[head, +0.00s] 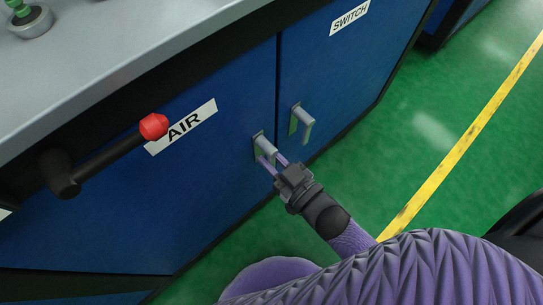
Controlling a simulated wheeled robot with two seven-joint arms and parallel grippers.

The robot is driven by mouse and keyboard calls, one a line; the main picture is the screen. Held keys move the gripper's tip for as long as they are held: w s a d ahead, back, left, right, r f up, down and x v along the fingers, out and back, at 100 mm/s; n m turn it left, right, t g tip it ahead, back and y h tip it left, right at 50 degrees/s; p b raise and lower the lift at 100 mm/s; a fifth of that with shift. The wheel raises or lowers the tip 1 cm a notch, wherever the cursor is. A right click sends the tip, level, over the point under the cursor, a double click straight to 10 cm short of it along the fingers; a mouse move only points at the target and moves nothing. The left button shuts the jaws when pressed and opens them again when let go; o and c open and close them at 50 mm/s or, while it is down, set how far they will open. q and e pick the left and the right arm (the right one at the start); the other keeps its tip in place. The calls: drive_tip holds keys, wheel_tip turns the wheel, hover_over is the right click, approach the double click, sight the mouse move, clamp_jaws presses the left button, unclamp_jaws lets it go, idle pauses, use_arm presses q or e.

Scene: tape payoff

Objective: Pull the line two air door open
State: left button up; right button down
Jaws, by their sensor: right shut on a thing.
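The blue air door (150,200) with the white AIR label (182,127) fills the left and middle of the head view. It looks shut, level with the door to its right. Its grey handle (261,144) sits near its right edge. My right gripper (271,160) is shut on this handle, with its fingers partly hiding the handle's lower part. My left gripper is not in view.
The blue SWITCH door (335,75), with its own grey handle (303,121), is close on the right. A black lever with a red knob (153,126) sticks out before the air door. Green floor (430,130) with a yellow line (465,140) lies open at right.

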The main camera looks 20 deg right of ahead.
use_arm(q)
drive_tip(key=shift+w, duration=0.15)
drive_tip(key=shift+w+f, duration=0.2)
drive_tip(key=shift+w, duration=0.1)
